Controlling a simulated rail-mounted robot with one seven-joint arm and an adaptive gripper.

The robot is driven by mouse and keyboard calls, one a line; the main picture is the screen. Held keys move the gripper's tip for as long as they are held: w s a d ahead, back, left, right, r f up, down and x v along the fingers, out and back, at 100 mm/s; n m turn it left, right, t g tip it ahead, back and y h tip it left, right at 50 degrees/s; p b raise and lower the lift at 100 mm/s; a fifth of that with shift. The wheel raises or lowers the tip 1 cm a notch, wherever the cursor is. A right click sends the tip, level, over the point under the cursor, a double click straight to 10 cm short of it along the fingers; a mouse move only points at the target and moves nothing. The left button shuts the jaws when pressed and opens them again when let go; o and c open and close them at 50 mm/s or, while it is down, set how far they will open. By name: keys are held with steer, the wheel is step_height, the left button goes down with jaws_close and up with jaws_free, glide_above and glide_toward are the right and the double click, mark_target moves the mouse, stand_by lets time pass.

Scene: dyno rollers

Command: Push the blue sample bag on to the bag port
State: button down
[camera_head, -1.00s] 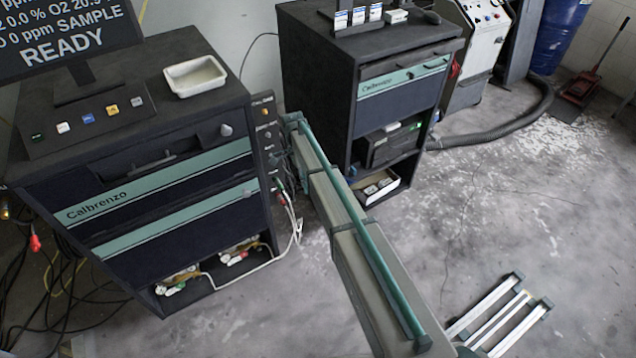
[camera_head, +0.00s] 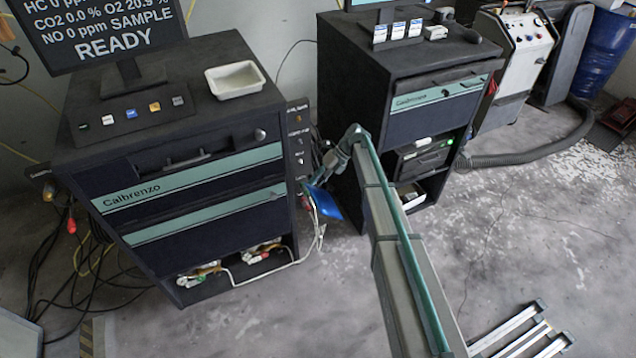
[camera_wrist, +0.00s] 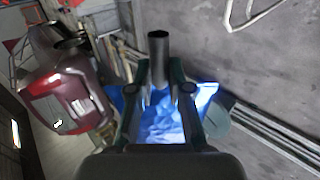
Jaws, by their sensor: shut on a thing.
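The blue sample bag (camera_head: 326,203) hangs tilted below my gripper (camera_head: 322,172) in the head view, beside the right side of the left Calbrenzo cabinet. In the wrist view my gripper (camera_wrist: 160,92) is shut on the bag (camera_wrist: 160,125). The bag's blue film shows between and outside the fingers, and a dark tubular neck (camera_wrist: 159,48) points ahead of them. A narrow side panel (camera_head: 299,145) on the cabinet carries several small fittings. I cannot tell which one is the bag port, or whether the bag touches the panel.
White hoses (camera_head: 318,235) hang below the panel, close to the bag. A second cabinet (camera_head: 350,110) stands to the right, leaving a narrow gap. A white tray (camera_head: 236,80) sits on the left cabinet.

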steer(key=w+a+b, duration=0.2)
steer(key=w+a, duration=0.1)
steer(key=w, duration=0.2)
steer(key=shift+w, duration=0.3)
steer(key=shift+d+p, duration=0.1)
steer(key=shift+p, duration=0.35)
stand_by(1.2)
steer(key=shift+w+p, duration=0.3)
steer(key=shift+p, duration=0.5)
stand_by(0.5)
steer(key=shift+w+a+p, duration=0.45)
steer(key=shift+w+p, duration=0.1)
steer(key=shift+p, duration=0.25)
stand_by(0.9)
steer(key=c, duration=1)
jaws_free()
steer(key=shift+d+r, duration=0.1)
steer(key=v, duration=1.1)
steer(key=shift+w+d+r, duration=0.2)
steer(key=shift+w+d, duration=0.05)
steer(key=shift+d, duration=0.05)
